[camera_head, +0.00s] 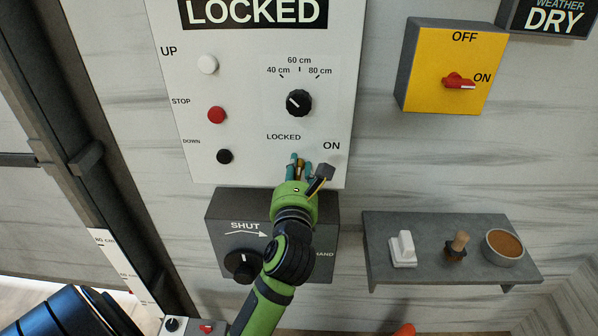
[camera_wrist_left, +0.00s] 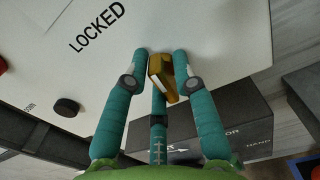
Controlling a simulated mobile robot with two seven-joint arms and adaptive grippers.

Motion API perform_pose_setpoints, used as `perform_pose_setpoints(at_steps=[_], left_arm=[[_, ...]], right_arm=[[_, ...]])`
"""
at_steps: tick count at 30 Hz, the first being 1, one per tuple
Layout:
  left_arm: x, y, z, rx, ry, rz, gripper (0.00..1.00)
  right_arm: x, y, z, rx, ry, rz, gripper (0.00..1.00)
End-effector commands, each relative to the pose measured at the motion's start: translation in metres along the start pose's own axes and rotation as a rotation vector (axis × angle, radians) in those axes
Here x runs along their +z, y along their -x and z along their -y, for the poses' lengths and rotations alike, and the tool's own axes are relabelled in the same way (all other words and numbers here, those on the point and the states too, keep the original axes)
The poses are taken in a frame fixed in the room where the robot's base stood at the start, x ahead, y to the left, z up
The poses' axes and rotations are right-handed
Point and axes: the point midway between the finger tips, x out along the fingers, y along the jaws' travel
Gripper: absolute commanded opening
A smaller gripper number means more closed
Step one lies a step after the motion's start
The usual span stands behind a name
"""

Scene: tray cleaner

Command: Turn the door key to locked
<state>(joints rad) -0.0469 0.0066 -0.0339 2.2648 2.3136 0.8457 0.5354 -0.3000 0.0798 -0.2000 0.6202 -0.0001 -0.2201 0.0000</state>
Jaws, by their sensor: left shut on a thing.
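The brass door key (camera_wrist_left: 165,75) sits on the lower part of the white control panel (camera_head: 178,115), between the LOCKED and ON labels. My left gripper (camera_head: 299,160) reaches up to it from below, its teal fingers on both sides of the key. In the left wrist view the fingers (camera_wrist_left: 159,70) are closed around the key. The lock face is mostly hidden behind the fingers and key, so I cannot tell the key's exact angle. My right gripper is not in view.
A grey box (camera_head: 222,212) marked SHUT with a black knob (camera_head: 241,265) is below the panel. Black (camera_head: 224,157), red (camera_head: 217,115) and white (camera_head: 207,64) buttons are left of the dial (camera_head: 298,103). A grey shelf (camera_head: 377,240) juts out at right, below a yellow switch box (camera_head: 432,85).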

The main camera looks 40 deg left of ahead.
Motion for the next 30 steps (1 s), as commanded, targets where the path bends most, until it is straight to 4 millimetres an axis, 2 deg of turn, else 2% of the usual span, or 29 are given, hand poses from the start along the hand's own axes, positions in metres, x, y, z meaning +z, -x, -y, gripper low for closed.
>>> perform_pose_setpoints(at_steps=[9, 23, 24, 25, 30], left_arm=[[0.0038, -0.0005, -0.0030, 0.006, 0.099, 0.012, 0.00], [0.0042, -0.0005, -0.0030, 0.005, 0.115, 0.012, 0.00], [0.0042, -0.0005, -0.0030, 0.005, 0.115, 0.012, 0.31], [0.0042, -0.0005, -0.0030, 0.005, 0.115, 0.012, 0.43], [0.0024, -0.0003, -0.0020, 0.003, 0.113, 0.007, 0.44]], right_arm=[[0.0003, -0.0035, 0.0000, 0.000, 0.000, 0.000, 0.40], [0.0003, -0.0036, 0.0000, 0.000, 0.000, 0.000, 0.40], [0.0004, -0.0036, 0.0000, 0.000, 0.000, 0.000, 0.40], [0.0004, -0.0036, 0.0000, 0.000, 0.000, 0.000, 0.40], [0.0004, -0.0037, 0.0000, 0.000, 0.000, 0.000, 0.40]])
